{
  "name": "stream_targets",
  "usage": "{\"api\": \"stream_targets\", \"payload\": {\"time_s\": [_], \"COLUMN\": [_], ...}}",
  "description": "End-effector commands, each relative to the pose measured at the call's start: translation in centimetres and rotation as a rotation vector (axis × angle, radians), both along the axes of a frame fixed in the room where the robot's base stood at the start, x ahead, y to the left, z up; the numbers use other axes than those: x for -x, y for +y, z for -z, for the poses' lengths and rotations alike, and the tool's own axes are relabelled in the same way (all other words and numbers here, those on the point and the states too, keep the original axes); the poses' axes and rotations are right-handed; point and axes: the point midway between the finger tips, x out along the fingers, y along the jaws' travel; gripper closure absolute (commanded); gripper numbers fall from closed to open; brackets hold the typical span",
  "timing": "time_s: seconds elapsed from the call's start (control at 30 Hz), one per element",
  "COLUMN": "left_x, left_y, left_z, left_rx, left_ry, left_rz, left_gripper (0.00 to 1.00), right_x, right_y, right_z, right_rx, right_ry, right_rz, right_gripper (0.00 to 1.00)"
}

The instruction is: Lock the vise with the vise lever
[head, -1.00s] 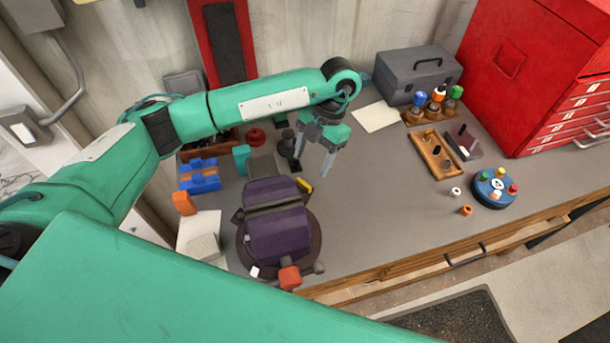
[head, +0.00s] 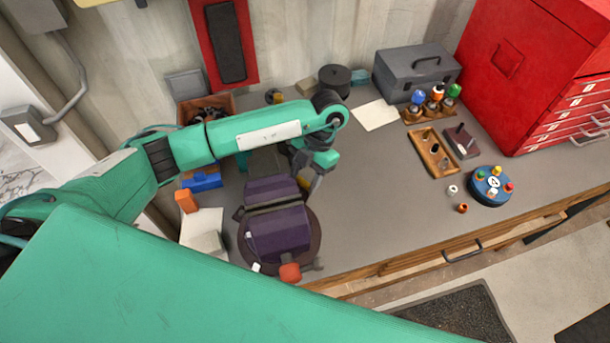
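The purple vise (head: 277,236) sits on a dark round base at the front left of the grey bench. An orange-red block (head: 290,272) and a grey rod end (head: 318,265) show at its front. I cannot tell which part is the vise lever. My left gripper (head: 313,184) is low, close beside the right rear of the vise, pointing down. Its fingers are small and overlap from this angle, so its opening and any contact are unclear. The yellow piece on that side of the vise is hidden behind it. My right gripper is not in view.
A grey toolbox (head: 416,75), wooden tray (head: 433,153) and blue round box (head: 490,186) stand to the right. The bench middle is clear.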

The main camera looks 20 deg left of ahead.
Motion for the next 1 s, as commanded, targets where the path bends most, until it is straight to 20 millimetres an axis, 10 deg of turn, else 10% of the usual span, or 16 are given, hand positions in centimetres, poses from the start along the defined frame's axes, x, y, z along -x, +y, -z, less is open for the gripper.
{"api": "stream_targets", "payload": {"time_s": [0.17, 1.0], "left_x": [0.0, 0.0], "left_y": [0.0, -0.1], "left_z": [0.0, -0.1], "left_rx": [0.000, 0.001], "left_ry": [0.000, -0.001], "left_rz": [0.000, 0.278], "left_gripper": [0.83, 0.83], "right_x": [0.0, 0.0], "right_y": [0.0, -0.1], "right_z": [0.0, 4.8], "right_rx": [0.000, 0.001], "right_ry": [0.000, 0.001], "right_rz": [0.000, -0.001], "right_gripper": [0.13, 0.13]}}
